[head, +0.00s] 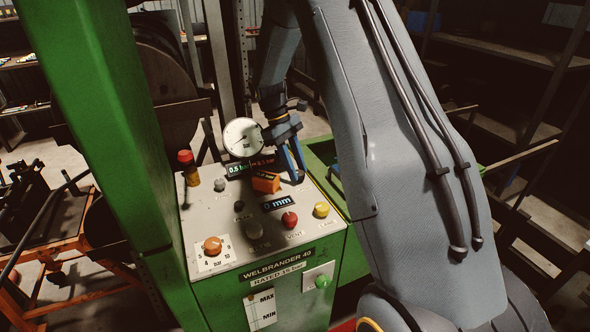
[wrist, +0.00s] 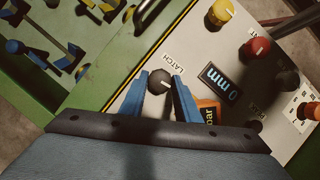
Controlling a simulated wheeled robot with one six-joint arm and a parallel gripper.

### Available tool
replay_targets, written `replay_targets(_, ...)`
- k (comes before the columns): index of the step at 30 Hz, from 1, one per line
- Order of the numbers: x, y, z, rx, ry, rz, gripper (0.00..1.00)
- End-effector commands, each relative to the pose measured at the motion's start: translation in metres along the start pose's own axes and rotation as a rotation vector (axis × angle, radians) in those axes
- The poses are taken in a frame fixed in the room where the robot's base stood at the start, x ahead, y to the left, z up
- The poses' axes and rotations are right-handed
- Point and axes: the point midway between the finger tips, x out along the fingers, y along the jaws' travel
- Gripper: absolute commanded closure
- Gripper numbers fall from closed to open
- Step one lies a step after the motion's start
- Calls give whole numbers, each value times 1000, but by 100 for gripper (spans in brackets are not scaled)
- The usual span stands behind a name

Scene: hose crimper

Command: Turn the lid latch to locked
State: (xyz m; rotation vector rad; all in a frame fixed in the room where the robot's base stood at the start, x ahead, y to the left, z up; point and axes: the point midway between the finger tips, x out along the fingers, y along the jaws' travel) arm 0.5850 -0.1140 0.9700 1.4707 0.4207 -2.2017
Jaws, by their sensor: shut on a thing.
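The lid latch is a small dark round knob (wrist: 159,82) beside the printed LATCH label (wrist: 173,64) on the grey panel (wrist: 214,50). My gripper (wrist: 161,79) has its two blue fingers on either side of this knob and is shut on it. A small light mark shows on the knob's face; I cannot tell which setting it points to. In the head view my gripper (head: 294,172) reaches down to the panel's far right edge, and the fingers mostly hide the knob there.
Near the knob are a 0 mm display (head: 277,203), an orange display block (head: 266,182), a red knob (head: 289,219) and a yellow knob (head: 321,209). A round gauge (head: 242,137) stands behind the panel. A green post (head: 105,110) rises at the left.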

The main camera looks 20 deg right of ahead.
Motion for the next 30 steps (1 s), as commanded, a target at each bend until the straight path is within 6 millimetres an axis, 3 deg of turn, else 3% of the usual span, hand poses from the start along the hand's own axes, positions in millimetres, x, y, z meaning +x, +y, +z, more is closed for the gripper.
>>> replay_targets(12, 0, 2, 0, 155, 0, -63, 93)
replay_targets(27, 0, 2, 1, 171, 0, -69, 93)
replay_targets(28, 0, 2, 1, 171, 0, -69, 69)
replay_targets(30, 0, 2, 1, 171, 0, -69, 57)
